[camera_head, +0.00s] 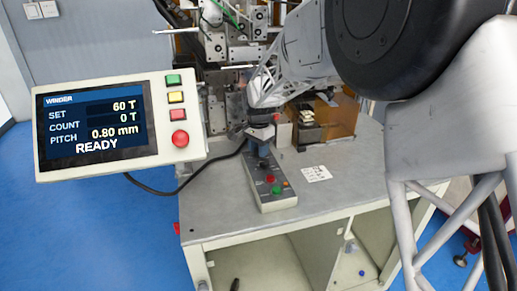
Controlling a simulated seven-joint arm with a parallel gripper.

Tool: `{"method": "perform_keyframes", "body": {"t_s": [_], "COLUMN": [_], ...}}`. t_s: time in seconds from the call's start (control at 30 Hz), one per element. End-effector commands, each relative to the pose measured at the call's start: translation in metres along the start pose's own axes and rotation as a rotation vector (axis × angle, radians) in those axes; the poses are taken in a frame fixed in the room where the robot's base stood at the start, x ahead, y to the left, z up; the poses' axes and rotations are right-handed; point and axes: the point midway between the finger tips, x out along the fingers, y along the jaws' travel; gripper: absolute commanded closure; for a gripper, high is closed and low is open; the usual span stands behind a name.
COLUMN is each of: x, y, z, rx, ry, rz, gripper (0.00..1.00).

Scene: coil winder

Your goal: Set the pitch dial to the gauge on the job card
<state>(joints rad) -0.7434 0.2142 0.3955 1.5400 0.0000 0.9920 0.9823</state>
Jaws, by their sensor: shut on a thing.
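My gripper (261,147) points down over the far end of the grey control box (277,205) on the bench. It is shut on the pitch dial there, which the fingers hide almost wholly. The winder's screen (97,121) at left reads SET 60 T, COUNT 0 T, PITCH 0.80 mm, READY. The job card (317,173) is a small white sheet lying flat on the bench, right of the control box. Its print is too small to read.
The control box also bears small red and green buttons (276,190) at its near end. The screen panel has green, yellow and red buttons and a round red button (180,139). The winding machine (222,60) stands behind. The bench (345,205) is clear at front right.

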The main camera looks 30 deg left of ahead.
Motion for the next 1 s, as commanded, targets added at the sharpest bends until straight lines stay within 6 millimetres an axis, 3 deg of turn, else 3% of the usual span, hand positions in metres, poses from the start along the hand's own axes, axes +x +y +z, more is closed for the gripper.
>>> {"method": "perform_keyframes", "body": {"t_s": [0.3, 0.77, 0.8, 0.93, 1.0], "x": [-0.0006, -0.0007, -0.0007, -0.0006, -0.0004], "y": [0.0, -0.0001, -0.0001, 0.0, 0.0], "z": [-0.0001, -0.0002, -0.0002, -0.0001, -0.0001], "rx": [0.135, 0.155, 0.155, 0.154, 0.154], "ry": [0.001, 0.001, 0.001, 0.0, 0.0], "rz": [-0.001, -0.001, -0.001, -0.001, 0.0], "gripper": [0.88, 0.88, 0.63, 0.43, 0.39]}}
